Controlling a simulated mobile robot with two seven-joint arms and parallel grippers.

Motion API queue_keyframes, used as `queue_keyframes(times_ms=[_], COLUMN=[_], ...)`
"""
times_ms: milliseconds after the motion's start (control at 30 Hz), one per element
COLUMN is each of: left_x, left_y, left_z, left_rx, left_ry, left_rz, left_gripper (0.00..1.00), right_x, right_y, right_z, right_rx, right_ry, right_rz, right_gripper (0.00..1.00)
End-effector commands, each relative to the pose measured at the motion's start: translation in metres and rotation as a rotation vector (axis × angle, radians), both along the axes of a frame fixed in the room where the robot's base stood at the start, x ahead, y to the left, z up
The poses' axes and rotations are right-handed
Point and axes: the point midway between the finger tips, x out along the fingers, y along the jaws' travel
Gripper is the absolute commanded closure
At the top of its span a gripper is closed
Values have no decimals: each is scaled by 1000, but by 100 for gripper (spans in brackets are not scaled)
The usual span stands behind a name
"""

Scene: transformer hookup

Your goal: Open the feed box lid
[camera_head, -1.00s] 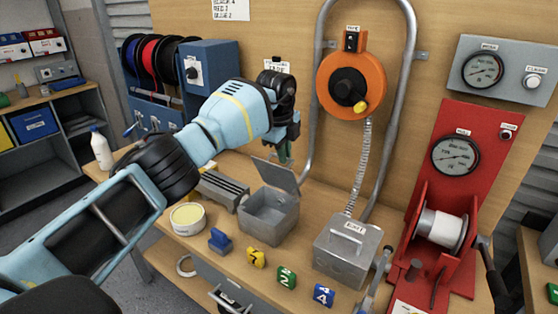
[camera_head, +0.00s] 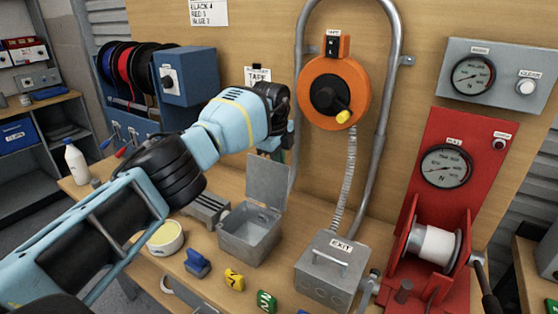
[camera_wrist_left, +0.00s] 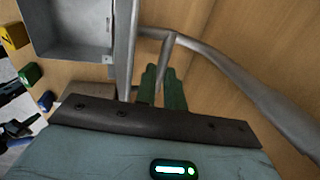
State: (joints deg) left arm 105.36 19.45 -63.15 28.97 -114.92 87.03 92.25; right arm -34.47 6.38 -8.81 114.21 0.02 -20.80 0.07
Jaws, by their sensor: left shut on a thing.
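The feed box (camera_head: 247,240) is a grey metal box on the bench, its top open. Its lid (camera_head: 267,183) stands up near vertical at the hinge side. In the left wrist view the lid shows edge-on (camera_wrist_left: 124,50), beside the open box (camera_wrist_left: 72,28). My left gripper (camera_head: 286,148) is at the lid's upper edge, its fingers partly hidden behind my wrist. In the left wrist view the green fingers (camera_wrist_left: 161,87) are closed around a thin grey bar at the lid, apparently its handle. My right gripper is not in view.
The exit box (camera_head: 335,268) stands closed to the right. A yellow-topped tin (camera_head: 166,238) and coloured number blocks (camera_head: 234,279) are near the front. A bent conduit pipe (camera_head: 298,80) rises close behind the lid. The red winch (camera_head: 430,250) stands farther right.

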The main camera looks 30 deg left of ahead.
Motion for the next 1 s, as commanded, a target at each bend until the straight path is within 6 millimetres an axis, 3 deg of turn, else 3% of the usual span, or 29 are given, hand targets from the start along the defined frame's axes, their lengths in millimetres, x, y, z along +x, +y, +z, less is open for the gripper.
queue_keyframes(times_ms=[300,333,500,800,1000], left_x=[0,0,0,0,-4], left_y=[-1,-1,-1,0,0], left_z=[-1,-1,1,4,29], left_rx=[-3,-3,-2,-1,-1], left_ry=[2,1,-1,-3,-8], left_rz=[-2,-2,-1,0,-1], left_gripper=[100,88,67,67,67], right_x=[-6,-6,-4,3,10], right_y=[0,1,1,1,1], right_z=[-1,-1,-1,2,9], right_rx=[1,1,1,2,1], right_ry=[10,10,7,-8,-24], right_rz=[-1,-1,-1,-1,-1], right_gripper=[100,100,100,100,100])
